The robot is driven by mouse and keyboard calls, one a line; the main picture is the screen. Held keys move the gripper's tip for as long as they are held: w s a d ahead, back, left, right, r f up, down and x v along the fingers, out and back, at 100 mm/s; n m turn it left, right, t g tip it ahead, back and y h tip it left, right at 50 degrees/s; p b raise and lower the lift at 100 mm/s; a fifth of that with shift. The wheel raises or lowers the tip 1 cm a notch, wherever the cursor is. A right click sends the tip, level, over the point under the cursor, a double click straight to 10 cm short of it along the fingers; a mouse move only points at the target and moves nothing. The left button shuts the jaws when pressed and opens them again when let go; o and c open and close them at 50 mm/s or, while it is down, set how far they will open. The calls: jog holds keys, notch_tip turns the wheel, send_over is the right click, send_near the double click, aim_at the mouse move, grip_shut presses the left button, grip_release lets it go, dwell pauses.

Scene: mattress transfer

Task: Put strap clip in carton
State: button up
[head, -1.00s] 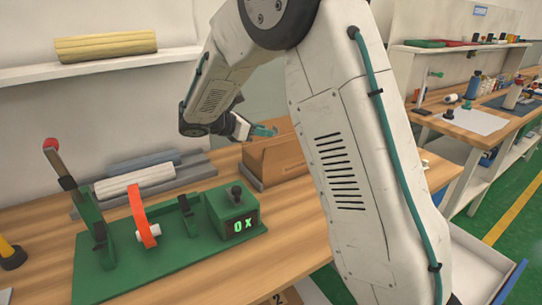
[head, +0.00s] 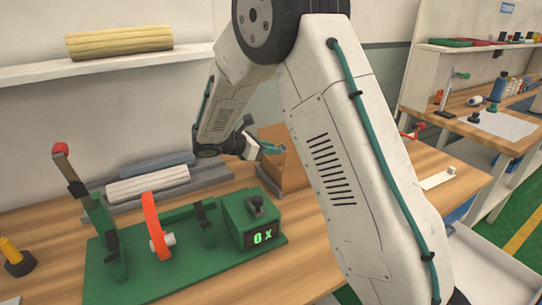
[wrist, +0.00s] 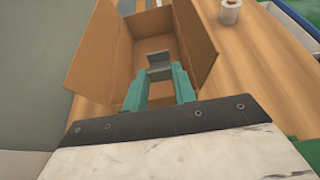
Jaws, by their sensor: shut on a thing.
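The brown cardboard carton (head: 294,178) stands on the bench, its open top and flaps showing in the wrist view (wrist: 192,48). My gripper (head: 270,147) is at the carton's opening in the head view, its teal fingers partly hidden against the flaps. In the wrist view my gripper (wrist: 160,82) is shut on a small grey piece, which looks like the strap clip (wrist: 158,62). The clip is seen against the carton's inside; its height above the carton floor is unclear.
A green fixture (head: 180,262) with a red-tipped lever, an orange strap loop (head: 153,225) and a "0 x" display stands in front of the carton. Grey and white rolls (head: 148,185) lie behind it. A white roll (wrist: 230,12) stands beyond the carton.

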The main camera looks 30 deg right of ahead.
jog(key=shift+f, duration=1.25)
jog(key=shift+f, duration=0.15)
jog(key=shift+f, duration=0.45)
jog(key=o, duration=0.9)
jog(key=shift+o, duration=0.2)
